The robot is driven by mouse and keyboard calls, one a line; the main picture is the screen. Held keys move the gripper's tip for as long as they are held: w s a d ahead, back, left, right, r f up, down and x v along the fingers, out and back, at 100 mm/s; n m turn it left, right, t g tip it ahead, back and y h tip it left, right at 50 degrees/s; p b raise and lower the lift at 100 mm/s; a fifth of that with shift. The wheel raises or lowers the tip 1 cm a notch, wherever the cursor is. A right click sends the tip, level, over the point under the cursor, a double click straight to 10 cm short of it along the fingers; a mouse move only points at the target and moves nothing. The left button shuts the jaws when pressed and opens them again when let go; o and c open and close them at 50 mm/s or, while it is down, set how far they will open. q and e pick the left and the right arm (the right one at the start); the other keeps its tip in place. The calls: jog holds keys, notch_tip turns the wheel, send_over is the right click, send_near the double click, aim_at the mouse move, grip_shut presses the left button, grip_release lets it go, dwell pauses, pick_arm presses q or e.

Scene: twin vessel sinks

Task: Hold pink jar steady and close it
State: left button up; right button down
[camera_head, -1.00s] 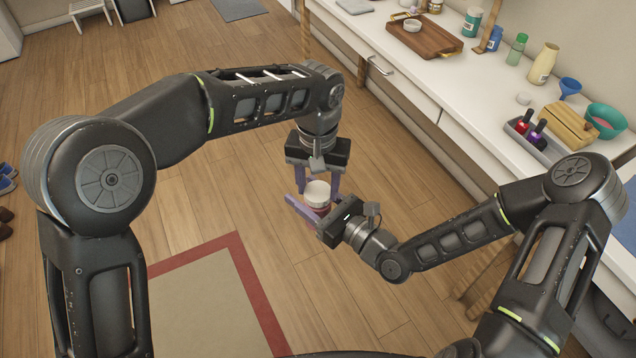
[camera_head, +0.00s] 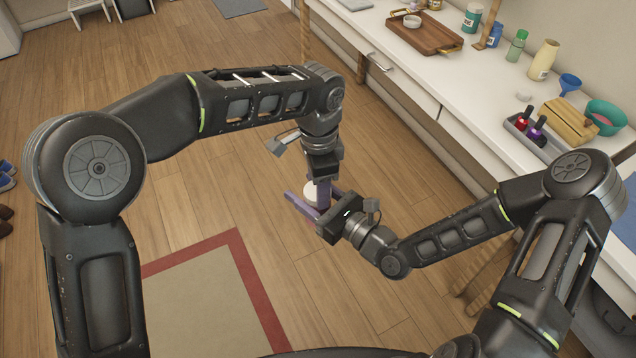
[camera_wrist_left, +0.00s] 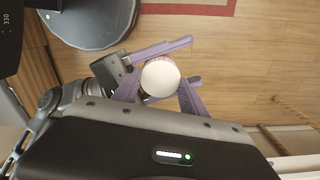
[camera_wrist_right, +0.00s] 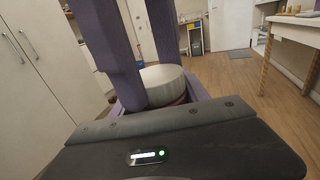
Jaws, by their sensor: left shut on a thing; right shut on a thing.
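The pink jar has a broad white lid (camera_head: 311,193); its body is mostly hidden in the head view. The lid shows as a white disc in the left wrist view (camera_wrist_left: 161,77). In the right wrist view (camera_wrist_right: 165,80) a strip of pinkish body shows under it. My right gripper (camera_head: 318,206), with purple fingers, is shut on the jar body from the side and holds it in the air above the floor. My left gripper (camera_head: 323,188) points down from above, its purple fingers shut on either side of the lid. The lid sits on the jar; whether it is fully tight cannot be told.
The white counter (camera_head: 470,85) runs along the right. It bears a wooden board (camera_head: 425,37), a grey tray with small bottles (camera_head: 530,137), a wooden block (camera_head: 568,124) and a teal bowl (camera_head: 605,118). Open wooden floor lies around the jar.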

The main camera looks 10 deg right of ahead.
pick_arm(q)
jog(key=m, duration=0.5)
jog(key=shift+m, duration=0.3)
jog(key=m, duration=1.2)
jog(key=shift+s+m, duration=0.1)
jog(key=shift+m, duration=0.3)
jog(key=o, duration=1.3)
jog(key=shift+r, duration=0.1)
